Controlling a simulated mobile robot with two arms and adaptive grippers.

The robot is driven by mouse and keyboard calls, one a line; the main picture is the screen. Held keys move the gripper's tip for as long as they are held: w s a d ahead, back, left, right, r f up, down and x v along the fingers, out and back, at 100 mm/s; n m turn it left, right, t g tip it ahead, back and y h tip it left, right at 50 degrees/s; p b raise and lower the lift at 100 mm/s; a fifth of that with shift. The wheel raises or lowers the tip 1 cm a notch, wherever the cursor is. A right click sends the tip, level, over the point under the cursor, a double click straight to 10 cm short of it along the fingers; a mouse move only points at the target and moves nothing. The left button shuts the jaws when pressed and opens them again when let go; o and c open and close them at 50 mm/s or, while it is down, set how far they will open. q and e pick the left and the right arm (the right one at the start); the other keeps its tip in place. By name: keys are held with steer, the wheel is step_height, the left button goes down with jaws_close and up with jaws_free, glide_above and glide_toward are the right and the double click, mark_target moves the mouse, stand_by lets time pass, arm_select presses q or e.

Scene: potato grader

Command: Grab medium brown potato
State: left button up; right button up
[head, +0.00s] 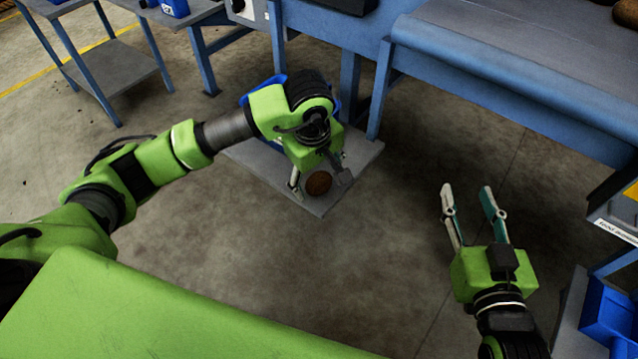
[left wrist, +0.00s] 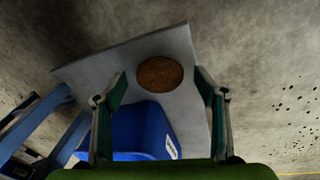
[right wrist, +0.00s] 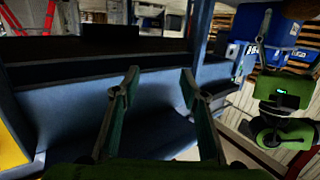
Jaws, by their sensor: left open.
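The brown potato (head: 319,183) lies on a low grey shelf (head: 330,203) near its front corner. It also shows in the left wrist view (left wrist: 160,74), on the shelf (left wrist: 90,72) just beyond and between the fingertips. My left gripper (head: 320,184) is open above the shelf, its fingers on either side of the potato in the head view. The left wrist view shows the left gripper (left wrist: 160,84) empty, and I cannot tell whether a finger touches the potato. My right gripper (head: 464,188) is open and empty over bare floor; it also shows in the right wrist view (right wrist: 160,74).
A blue bin (left wrist: 140,132) stands on the same shelf, largely behind my left arm in the head view. A blue conveyor (head: 520,85) runs along the right, with a brown item on top. Blue bins (head: 610,315) stand at lower right. The middle floor is clear.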

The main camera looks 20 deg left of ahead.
arm_select(q)
steer(key=shift+w+f, duration=0.1)
steer(key=shift+f, duration=0.2)
steer(key=c, duration=1.2)
steer(key=shift+r, duration=0.1)
